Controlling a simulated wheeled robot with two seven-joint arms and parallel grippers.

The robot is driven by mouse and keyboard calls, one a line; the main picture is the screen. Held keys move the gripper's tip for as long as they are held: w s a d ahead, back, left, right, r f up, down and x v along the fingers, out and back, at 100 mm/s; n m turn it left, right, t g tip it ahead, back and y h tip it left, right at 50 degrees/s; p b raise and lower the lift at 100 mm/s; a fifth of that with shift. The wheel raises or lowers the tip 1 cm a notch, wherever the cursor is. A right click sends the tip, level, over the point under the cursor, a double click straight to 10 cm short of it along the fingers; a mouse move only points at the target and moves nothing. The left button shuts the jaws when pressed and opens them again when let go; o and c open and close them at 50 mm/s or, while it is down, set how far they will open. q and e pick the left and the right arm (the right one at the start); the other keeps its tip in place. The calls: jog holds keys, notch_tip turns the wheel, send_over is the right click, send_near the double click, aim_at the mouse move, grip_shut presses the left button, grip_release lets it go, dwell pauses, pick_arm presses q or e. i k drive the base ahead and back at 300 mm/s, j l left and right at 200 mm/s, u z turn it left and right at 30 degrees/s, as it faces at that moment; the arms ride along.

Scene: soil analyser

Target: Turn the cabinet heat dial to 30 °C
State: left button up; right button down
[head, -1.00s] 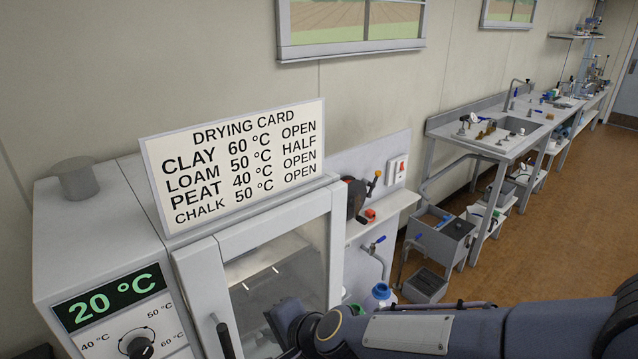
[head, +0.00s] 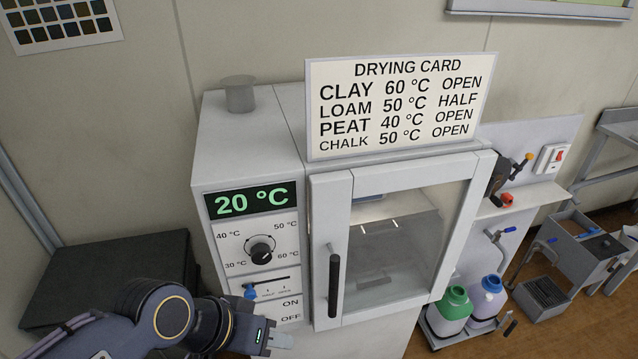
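The drying cabinet (head: 245,140) stands in the middle of the head view, its glass door (head: 395,250) shut. Its black heat dial (head: 261,252) sits on the left panel, with marks for 30, 40, 50 and 60 °C around it. The display (head: 250,201) above reads 20 °C in green. I cannot tell exactly where the dial's pointer is. My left gripper (head: 277,340) is at the bottom, low and in front of the panel, below the dial and apart from it. Its fingers are small and partly hidden, so its opening is unclear. My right gripper is not in view.
Below the dial are a vent slider with a blue knob (head: 250,291) and an ON/OFF switch area (head: 290,310). A black door handle (head: 334,285) juts out to the right. A drying card (head: 400,107) stands on top. Green-capped (head: 452,308) and blue-capped (head: 488,300) bottles stand at right.

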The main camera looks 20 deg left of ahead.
aim_at(261, 253)
jog(key=k+l+u, duration=0.1)
jog(key=u, duration=1.2)
